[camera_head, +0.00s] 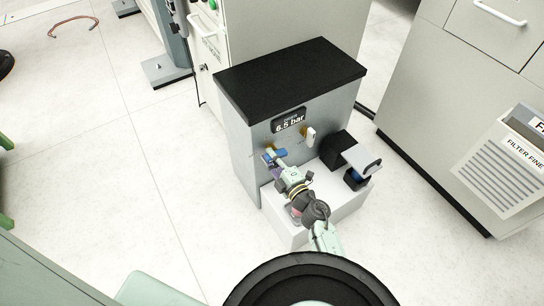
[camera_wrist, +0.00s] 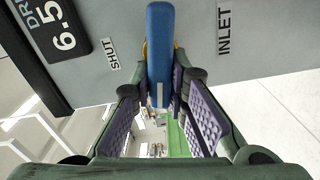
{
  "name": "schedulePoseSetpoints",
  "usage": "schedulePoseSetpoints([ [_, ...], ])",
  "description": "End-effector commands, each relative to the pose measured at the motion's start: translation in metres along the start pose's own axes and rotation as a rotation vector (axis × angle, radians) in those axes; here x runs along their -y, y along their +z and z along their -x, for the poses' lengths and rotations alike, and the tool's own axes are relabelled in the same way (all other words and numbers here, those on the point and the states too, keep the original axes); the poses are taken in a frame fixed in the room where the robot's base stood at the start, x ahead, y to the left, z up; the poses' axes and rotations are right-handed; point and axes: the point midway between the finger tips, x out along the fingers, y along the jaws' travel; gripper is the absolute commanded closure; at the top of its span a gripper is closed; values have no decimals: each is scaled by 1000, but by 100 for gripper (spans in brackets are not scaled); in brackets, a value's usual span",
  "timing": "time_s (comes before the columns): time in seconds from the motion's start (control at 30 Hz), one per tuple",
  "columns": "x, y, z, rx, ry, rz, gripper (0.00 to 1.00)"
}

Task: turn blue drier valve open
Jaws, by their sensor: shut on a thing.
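The blue drier valve handle (camera_wrist: 160,45) is a long bar on the grey front panel of the drier cabinet. In the wrist view it stands upright in the picture, its lower part between my purple-padded fingers. My gripper (camera_wrist: 160,95) is shut on it. In the head view, the handle (camera_head: 281,153) is small and partly hidden by my gripper (camera_head: 273,160). A "SHUT" label (camera_wrist: 113,53) is left of the handle and an "INLET" label (camera_wrist: 224,30) is right of it. The valve body behind the handle is mostly hidden.
The drier cabinet (camera_head: 245,150) has a black top and a display (camera_head: 289,121) reading 6.5 bar. A white-handled valve (camera_head: 310,136) is close by on the right. A white plinth (camera_head: 345,206) with a black device (camera_head: 338,150) stands in front. Open floor lies left.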

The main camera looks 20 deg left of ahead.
Motion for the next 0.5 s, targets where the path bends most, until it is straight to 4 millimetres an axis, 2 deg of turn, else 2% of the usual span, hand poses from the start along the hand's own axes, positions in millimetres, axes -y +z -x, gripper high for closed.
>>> schedulePoseSetpoints([
  [0.2,3,0,0,-2,1,128,100],
  [0.5,4,0,0,-2,0,212,100],
])
